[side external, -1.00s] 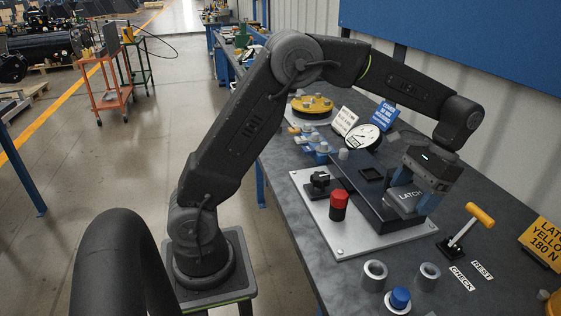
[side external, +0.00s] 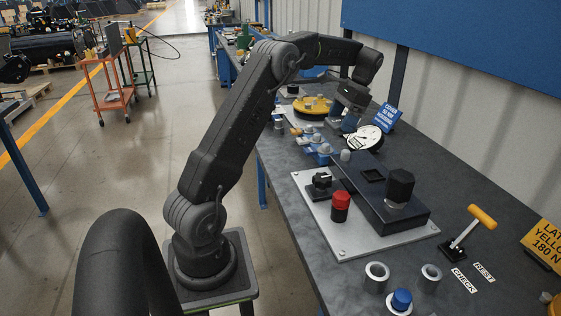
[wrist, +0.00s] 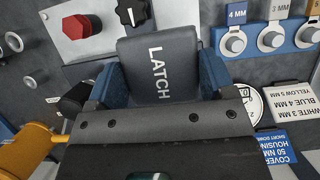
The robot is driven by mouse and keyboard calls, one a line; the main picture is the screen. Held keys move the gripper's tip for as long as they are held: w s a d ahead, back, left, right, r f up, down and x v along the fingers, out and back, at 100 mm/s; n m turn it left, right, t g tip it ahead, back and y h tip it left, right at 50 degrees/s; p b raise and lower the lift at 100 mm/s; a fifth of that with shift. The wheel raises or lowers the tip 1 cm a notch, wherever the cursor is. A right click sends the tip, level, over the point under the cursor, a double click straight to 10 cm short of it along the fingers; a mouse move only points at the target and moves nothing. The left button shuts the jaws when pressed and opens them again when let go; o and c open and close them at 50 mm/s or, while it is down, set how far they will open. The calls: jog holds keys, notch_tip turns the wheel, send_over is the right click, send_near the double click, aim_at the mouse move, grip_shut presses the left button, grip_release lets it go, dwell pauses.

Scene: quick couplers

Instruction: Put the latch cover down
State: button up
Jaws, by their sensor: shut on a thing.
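The latch cover (wrist: 158,72) is a grey block with rounded edges and the white word LATCH on its face. In the wrist view it sits between the two blue fingers of my gripper (wrist: 160,88), which is shut on it. In the side view my gripper (side external: 349,108) is at the far part of the bench, near the dial gauge (side external: 365,138) and the yellow round part (side external: 312,107). The cover is hardly distinguishable there, and its height above the bench is unclear. The dark housing (side external: 385,200) stands uncovered, with a black hexagonal part (side external: 400,184) on a grey collar.
A red button (side external: 340,202) and a black knob (side external: 320,181) stand on the pale plate. A blue holder (wrist: 262,38) carries size-labelled parts. A blue sign (side external: 387,117) stands behind the gauge. A yellow-handled lever (side external: 481,216) and several metal rings are at the near end.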

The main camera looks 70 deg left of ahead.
jog(key=s+a, duration=0.6)
jog(key=a, duration=0.5)
send_over(277, 160)
jog(key=w, duration=0.1)
jog(key=f, duration=1.4)
jog(key=shift+w+d+f, duration=0.15)
jog(key=shift+w+f, duration=0.1)
jog(key=shift+f, duration=2.2)
jog(key=o, duration=1)
jog(key=shift+f, duration=0.15)
